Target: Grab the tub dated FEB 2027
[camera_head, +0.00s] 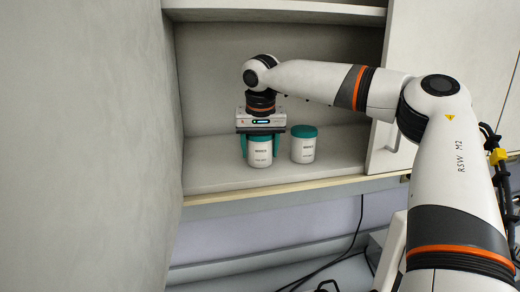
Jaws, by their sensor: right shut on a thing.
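Two white tubs with teal lids stand side by side on the cupboard shelf. My right gripper (260,146) comes down from above and is shut on the left tub (259,154), with teal fingers at both sides of its lid. That tub is upright at shelf level; I cannot tell whether it still touches the shelf. The right tub (303,149) stands free, a little to the right of the gripper. Both labels carry small dark print that is too small to read, so I cannot tell which date is on which. My left gripper is not in view.
The shelf (215,179) is bare left of the tubs and at its front edge. A wall closes the left side, and an upper shelf (280,12) runs above. A cupboard door with a handle (388,135) is at right. Dark cables (335,262) hang below.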

